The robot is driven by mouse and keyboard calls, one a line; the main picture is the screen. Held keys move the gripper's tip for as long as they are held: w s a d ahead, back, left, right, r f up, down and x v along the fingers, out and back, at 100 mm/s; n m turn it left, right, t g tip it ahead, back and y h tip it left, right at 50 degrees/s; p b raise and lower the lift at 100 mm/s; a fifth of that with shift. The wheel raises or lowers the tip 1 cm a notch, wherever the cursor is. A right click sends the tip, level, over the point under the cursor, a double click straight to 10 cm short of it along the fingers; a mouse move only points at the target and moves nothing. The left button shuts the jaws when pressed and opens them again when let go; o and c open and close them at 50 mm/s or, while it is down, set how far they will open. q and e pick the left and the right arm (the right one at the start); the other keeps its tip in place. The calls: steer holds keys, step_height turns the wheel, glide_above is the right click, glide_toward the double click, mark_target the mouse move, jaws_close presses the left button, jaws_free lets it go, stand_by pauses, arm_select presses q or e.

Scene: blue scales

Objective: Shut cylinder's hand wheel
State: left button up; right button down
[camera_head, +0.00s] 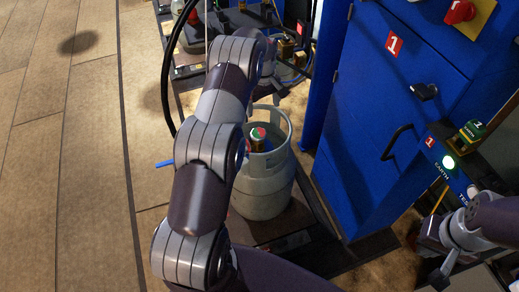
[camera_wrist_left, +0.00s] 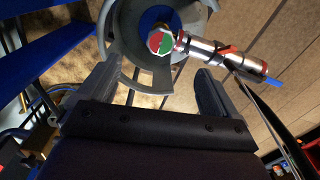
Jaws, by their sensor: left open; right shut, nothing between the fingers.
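The grey gas cylinder (camera_head: 262,200) stands upright on a low platform, its left side partly hidden by my left arm. Its hand wheel (camera_head: 258,134), with a red and green top, sits inside the cylinder's collar. In the left wrist view the hand wheel (camera_wrist_left: 160,41) lies beyond the fingertips, roughly in line with the gap between them. My left gripper (camera_wrist_left: 156,78) is open and empty, with its fingers spread and apart from the wheel. My right gripper (camera_head: 441,274) is at the lower right, away from the cylinder, shut and empty.
The collar (camera_wrist_left: 118,50) surrounds the wheel. A blue cabinet (camera_head: 375,125) stands right of the cylinder.

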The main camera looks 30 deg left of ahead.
arm_select(q)
glide_toward(259, 133)
steer(key=shift+f+n, duration=0.4)
steer(key=shift+f, duration=0.25)
step_height(259, 133, down, 7)
steer(key=shift+a+f+b, duration=0.15)
steer(key=shift+a+b, duration=0.05)
steer(key=shift+b, duration=0.45)
arm_select(e)
steer(key=shift+s+a+f, duration=0.1)
steer(key=shift+a+f, duration=0.2)
steer(key=shift+f, duration=0.25)
steer(key=shift+s+a+f, duration=0.1)
steer(key=shift+a+f, duration=0.15)
steer(key=shift+f, duration=0.3)
arm_select(q)
steer(key=c, duration=1)
steer(key=shift+c, duration=0.2)
